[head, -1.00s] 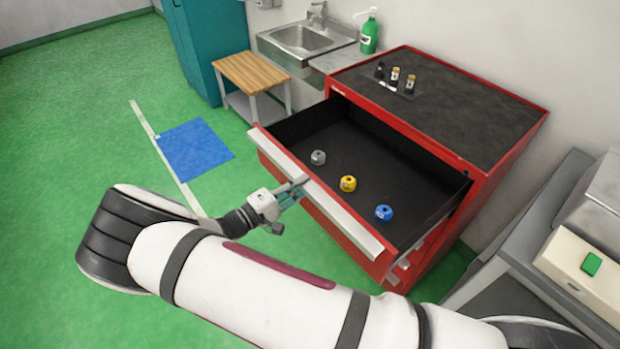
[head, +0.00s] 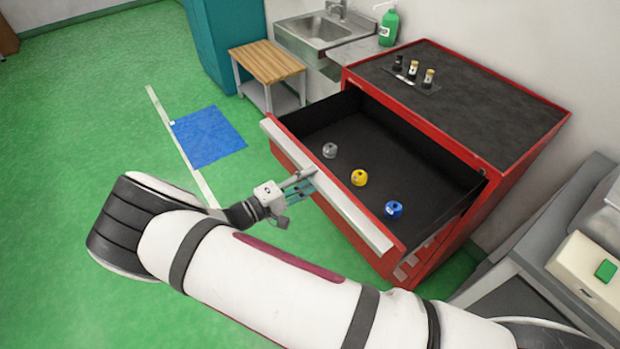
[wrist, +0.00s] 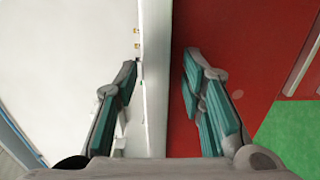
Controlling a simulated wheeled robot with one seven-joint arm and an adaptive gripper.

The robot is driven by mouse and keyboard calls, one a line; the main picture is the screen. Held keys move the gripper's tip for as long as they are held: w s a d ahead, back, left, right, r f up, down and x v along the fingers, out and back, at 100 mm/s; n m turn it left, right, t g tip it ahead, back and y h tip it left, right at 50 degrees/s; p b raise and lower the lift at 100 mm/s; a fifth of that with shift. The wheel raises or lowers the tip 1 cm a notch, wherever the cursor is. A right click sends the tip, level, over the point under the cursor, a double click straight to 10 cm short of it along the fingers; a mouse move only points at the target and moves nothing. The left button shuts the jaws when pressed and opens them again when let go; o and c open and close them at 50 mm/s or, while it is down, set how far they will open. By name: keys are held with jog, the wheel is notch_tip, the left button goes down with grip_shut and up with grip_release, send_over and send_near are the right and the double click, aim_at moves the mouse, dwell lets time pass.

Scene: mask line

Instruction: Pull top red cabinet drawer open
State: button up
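The red cabinet (head: 520,165) stands right of centre in the head view. Its top drawer (head: 400,150) is pulled well out, showing a dark interior. A pale handle strip (head: 345,205) runs along the drawer's red front. My gripper (head: 308,184) is at the middle of this front, on its outer side. In the wrist view my gripper (wrist: 160,95) has its two teal-padded fingers spread apart. The handle strip's edge (wrist: 155,70) shows between them, with the red drawer front (wrist: 235,50) to the right. No clamping on the handle shows.
Grey, yellow (head: 359,178) and blue (head: 394,210) knobs lie in the drawer. Small bottles (head: 428,78) stand on the cabinet top. A wooden-topped stool (head: 267,62) and sink (head: 322,28) are behind. A grey bench (head: 530,255) is at right.

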jog(key=v, duration=1.1)
jog(key=d+r+m+g+y, duration=0.6)
jog(key=d+r+g, duration=0.5)
jog(key=d+r, duration=0.85)
jog(key=s+d+r+t+y, duration=0.3)
jog(key=s+d+r+y, duration=0.1)
jog(key=s+r, duration=0.3)
jog(key=s+d+r+m+t+y, duration=0.1)
jog(key=s+d+r+y, duration=0.3)
jog(key=s+r, duration=0.4)
jog(key=s+d+t, duration=0.1)
jog(key=s, duration=0.2)
jog(key=shift+s+d+r+t+y, duration=0.2)
jog(key=shift+d+r+t+y, duration=0.1)
jog(key=shift+t, duration=0.1)
dwell(2.2)
